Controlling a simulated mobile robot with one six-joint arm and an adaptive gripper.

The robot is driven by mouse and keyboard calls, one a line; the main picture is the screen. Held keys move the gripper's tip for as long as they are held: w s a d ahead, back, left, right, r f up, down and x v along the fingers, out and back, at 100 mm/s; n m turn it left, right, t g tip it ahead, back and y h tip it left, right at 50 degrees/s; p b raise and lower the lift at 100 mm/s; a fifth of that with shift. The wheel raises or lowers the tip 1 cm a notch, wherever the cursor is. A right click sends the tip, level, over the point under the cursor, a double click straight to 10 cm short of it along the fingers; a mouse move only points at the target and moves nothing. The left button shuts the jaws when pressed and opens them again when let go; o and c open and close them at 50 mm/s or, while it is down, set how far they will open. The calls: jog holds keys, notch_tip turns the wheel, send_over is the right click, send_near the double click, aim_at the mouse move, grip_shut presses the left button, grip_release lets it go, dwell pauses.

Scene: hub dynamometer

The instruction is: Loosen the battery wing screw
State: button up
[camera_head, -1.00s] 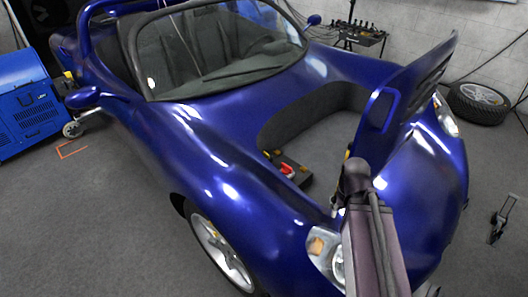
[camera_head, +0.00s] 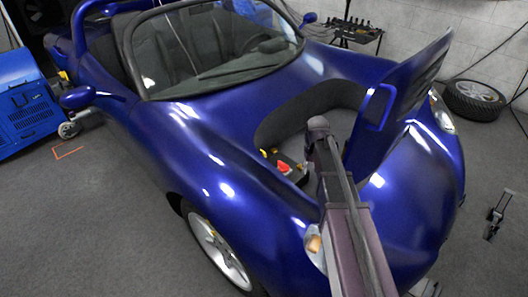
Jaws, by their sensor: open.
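The battery (camera_head: 296,177) is a small dark block in the open front bay of the blue car, at the bay's left edge. A red piece (camera_head: 283,168) shows on it, with a yellow spot at its left end. The wing screw is too small to make out. My arm rises from the bottom of the picture and its elbow end stands over the bay, just right of the battery, covering part of it. My gripper does not show; it seems hidden behind my arm.
The blue car (camera_head: 215,140) fills the middle. Its raised front lid (camera_head: 405,95) stands close to the right of my arm. A blue machine (camera_head: 25,100) is at the left, a loose wheel (camera_head: 474,100) at the back right. Grey floor is free at the lower left.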

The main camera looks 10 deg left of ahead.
jog(key=w+a+n, duration=0.3)
jog(key=w+a, duration=0.7)
jog(key=w, duration=0.5)
jog(key=n, duration=0.2)
send_over(263, 151)
jog(key=shift+f, duration=0.25)
jog(key=shift+f+b, duration=0.15)
jog(key=shift+b, duration=0.2)
notch_tip(263, 151, down, 14)
jog(key=b, duration=1.3)
jog(key=shift+r, duration=0.25)
grip_shut()
